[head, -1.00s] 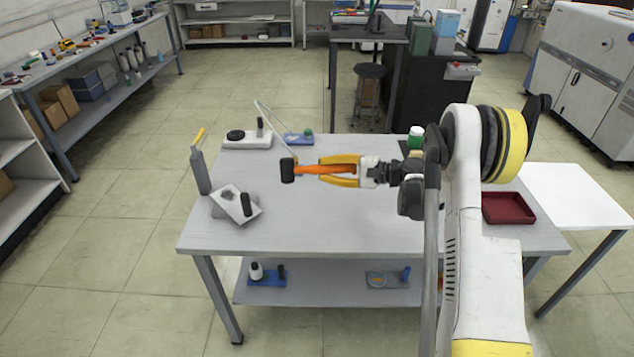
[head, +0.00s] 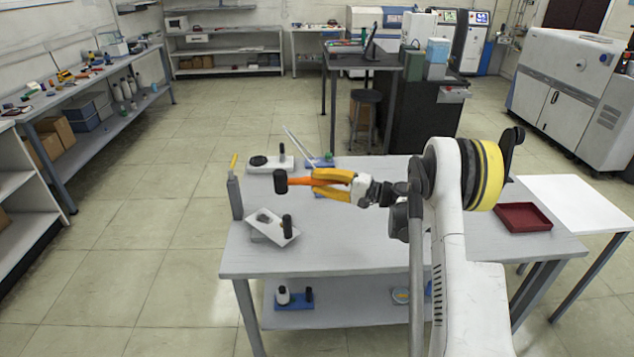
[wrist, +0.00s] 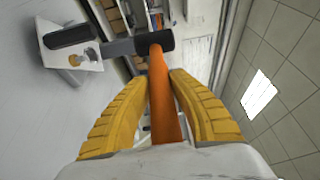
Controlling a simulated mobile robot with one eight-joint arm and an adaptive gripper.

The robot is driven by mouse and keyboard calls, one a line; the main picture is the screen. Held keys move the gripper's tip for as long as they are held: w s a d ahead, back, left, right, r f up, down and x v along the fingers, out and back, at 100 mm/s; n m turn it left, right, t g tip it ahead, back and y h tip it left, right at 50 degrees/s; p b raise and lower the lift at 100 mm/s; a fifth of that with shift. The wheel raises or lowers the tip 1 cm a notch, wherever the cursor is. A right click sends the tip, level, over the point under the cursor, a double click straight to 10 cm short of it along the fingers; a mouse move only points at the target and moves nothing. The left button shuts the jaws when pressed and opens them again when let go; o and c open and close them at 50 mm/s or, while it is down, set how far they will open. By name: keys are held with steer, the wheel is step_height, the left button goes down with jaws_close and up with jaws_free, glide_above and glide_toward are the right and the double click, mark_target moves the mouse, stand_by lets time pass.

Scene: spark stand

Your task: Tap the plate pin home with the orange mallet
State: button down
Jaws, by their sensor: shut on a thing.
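The orange mallet (head: 281,182) has a black head and an orange handle. My gripper (head: 314,181) is shut on the handle with its yellow fingers, and the head points left, above the table. The mallet handle (wrist: 165,100) also shows between my fingers in the wrist view. A pale tilted plate (head: 263,217) on a grey block is at the table's front left, lower than the mallet head and apart from it. A dark upright cylinder (head: 287,227) stands at its right side. The wrist view shows the plate (wrist: 88,66) with small brass pieces (wrist: 76,60); which is the pin I cannot tell.
A grey post (head: 236,197) with a yellow top stands left of the plate. A white device (head: 262,168) and a thin slanted rod (head: 298,143) are at the back edge. A red tray (head: 523,217) lies at the right. The table's middle is clear.

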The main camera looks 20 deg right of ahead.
steer(key=shift+f+b, duration=0.15)
steer(key=shift+b, duration=0.2)
steer(key=shift+f+b, duration=1.9)
steer(key=shift+f, duration=3.25)
steer(key=shift+r, duration=0.1)
step_height(320, 180, up, 5)
steer(key=shift+r, duration=0.2)
